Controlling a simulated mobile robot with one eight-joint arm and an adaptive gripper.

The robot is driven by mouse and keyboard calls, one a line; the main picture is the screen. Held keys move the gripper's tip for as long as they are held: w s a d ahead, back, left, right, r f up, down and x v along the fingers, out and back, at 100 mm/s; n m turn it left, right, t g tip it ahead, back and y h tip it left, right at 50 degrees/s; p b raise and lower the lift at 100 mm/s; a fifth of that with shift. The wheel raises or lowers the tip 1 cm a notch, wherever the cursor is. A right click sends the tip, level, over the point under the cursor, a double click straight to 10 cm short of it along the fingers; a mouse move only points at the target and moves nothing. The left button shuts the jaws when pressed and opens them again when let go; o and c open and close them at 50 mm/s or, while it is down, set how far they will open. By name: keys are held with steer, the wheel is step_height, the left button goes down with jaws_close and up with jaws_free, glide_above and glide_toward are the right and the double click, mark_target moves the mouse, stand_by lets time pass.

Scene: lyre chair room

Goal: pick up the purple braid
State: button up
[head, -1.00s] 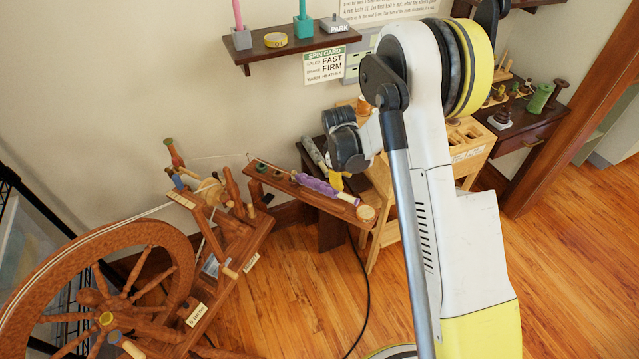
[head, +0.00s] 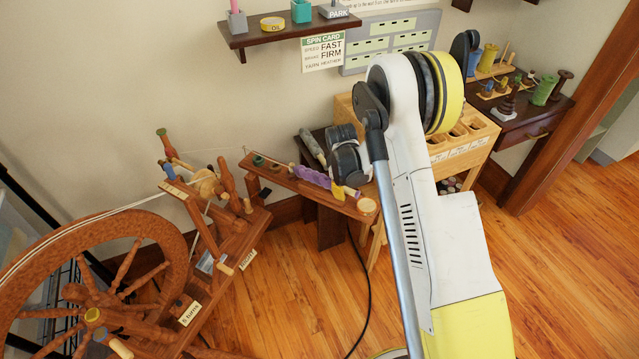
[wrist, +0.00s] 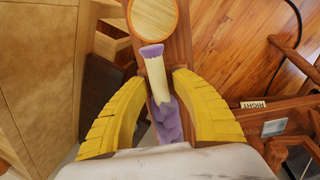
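The purple braid (head: 312,178) lies along a narrow wooden shelf board (head: 280,176) beside the spinning wheel. In the wrist view the braid (wrist: 166,118) has a cream band and a purple end, and its near part is hidden by my gripper's body. My gripper (wrist: 158,104) is open, with one yellow finger on each side of the braid and gaps between the fingers and it. In the head view my gripper (head: 345,192) is at the right end of the braid. I cannot tell exactly how high the fingers are relative to the board.
A round pale-topped piece (head: 367,206) sits at the board's right end, close past the braid. The spinning wheel (head: 92,317) stands at left. A wooden rack (head: 470,135) is behind my arm, and a wall shelf (head: 290,30) hangs above.

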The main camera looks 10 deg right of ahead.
jaws_close()
steer(key=shift+r, duration=0.1)
steer(key=shift+r+p, duration=0.3)
steer(key=shift+r, duration=0.1)
step_height(320, 180, up, 4)
steer(key=shift+s+d+r+p, duration=0.1)
steer(key=shift+p, duration=1.1)
steer(key=s+d+r+p, duration=0.3)
steer(key=s+d+r, duration=0.3)
steer(key=d, duration=0.3)
steer(key=shift+s+p, duration=0.4)
